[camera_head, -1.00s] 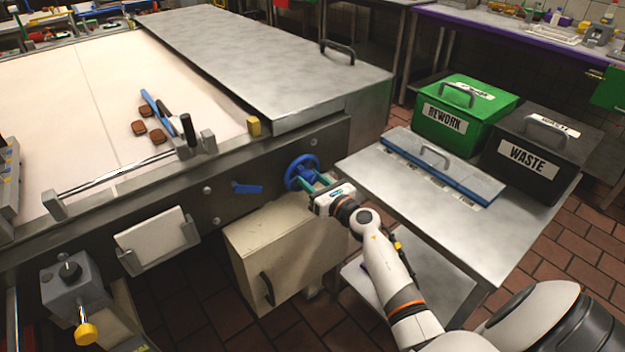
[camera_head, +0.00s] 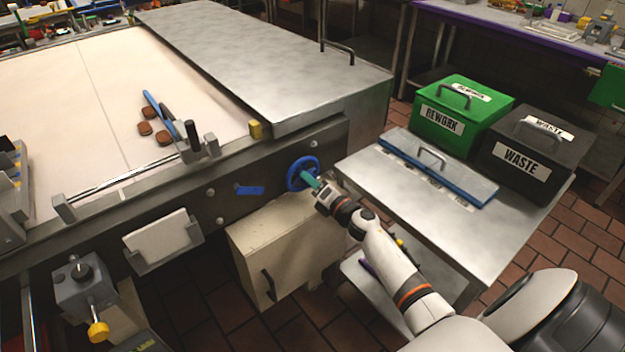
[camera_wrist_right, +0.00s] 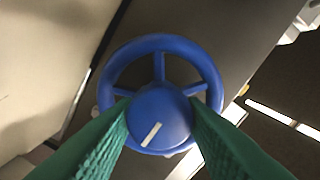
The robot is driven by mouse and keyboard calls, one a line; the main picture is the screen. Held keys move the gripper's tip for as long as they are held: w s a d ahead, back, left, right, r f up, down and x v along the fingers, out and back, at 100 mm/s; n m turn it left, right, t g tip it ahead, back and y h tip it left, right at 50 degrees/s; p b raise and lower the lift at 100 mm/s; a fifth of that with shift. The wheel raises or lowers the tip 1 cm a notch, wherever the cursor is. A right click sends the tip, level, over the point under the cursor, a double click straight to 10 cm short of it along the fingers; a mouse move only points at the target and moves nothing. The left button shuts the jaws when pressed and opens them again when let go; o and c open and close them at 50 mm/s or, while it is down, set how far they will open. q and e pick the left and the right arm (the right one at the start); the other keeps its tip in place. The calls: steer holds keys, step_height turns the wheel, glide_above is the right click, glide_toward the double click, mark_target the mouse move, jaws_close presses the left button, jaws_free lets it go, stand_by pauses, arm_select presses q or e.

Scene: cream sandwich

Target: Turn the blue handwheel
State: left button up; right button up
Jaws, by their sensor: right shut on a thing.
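The blue handwheel (camera_head: 301,173) is mounted on the metal front panel of the machine, left of the side table. My right gripper (camera_head: 310,180) reaches it from the lower right. In the right wrist view the handwheel (camera_wrist_right: 160,48) fills the middle, with a round hub that carries a white line slanting up to the right. The green fingers of my right gripper (camera_wrist_right: 160,115) are shut on the hub, one on each side. My left gripper is not in view.
A blue tag (camera_head: 250,190) is on the panel left of the wheel. A cream cabinet (camera_head: 290,250) stands below.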

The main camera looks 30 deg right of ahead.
steer(key=m+p, duration=0.1)
steer(key=m, duration=0.3)
steer(key=shift+d+m, duration=0.1)
steer(key=shift+m, duration=0.2)
steer(key=m+p, duration=0.1)
steer(key=m, duration=0.3)
steer(key=shift+m+p, duration=0.3)
steer(key=shift+p, duration=0.05)
steer(key=m+p, duration=0.1)
steer(key=m, duration=0.3)
steer(key=shift+f+m+p, duration=0.15)
steer(key=shift+m+p, duration=0.4)
steer(key=shift+m, duration=1.55)
steer(key=o, duration=1)
steer(key=s, duration=1.2)
steer(key=shift+d, duration=0.4)
